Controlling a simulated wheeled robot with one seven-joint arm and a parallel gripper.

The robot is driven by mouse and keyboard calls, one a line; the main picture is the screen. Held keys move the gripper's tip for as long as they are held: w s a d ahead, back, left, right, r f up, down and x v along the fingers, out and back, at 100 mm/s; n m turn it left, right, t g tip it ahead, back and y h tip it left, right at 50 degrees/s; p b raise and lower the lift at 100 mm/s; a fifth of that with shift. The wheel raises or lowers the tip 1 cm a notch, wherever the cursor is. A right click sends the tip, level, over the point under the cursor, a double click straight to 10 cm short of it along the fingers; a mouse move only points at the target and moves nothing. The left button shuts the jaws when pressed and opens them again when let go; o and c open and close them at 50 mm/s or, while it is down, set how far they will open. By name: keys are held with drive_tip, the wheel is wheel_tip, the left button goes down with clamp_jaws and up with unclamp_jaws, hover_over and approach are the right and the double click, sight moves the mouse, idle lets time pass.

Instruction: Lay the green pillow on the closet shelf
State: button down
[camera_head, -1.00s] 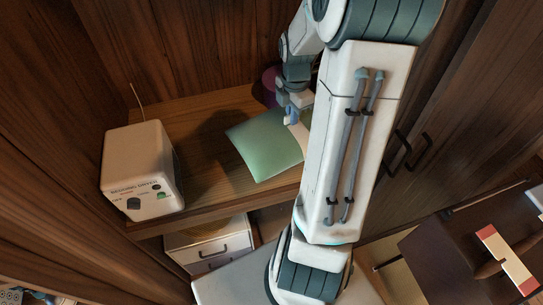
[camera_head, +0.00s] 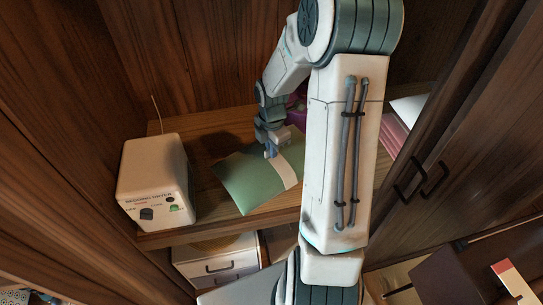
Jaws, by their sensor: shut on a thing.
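The green pillow (camera_head: 245,180), with a pale band (camera_head: 286,172) across it, is over the wooden closet shelf (camera_head: 207,214), right of the dryer box. My gripper (camera_head: 271,150) is shut on the pillow at its far edge, near the band. My forearm hides the pillow's right end. I cannot tell whether the pillow rests fully on the shelf or hangs slightly above it.
A white bedding dryer (camera_head: 155,182) stands on the shelf's left end. A purple thing (camera_head: 297,108) sits behind my gripper. Pink and white folded bedding (camera_head: 396,130) lies at the right. Below is a white drawer unit (camera_head: 216,258). A dark door with handles (camera_head: 425,178) stands right.

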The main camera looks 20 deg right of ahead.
drive_tip(key=shift+f, duration=2)
drive_tip(key=shift+f, duration=0.15)
drive_tip(key=c, duration=1.6)
unclamp_jaws()
drive_tip(key=shift+o, duration=0.2)
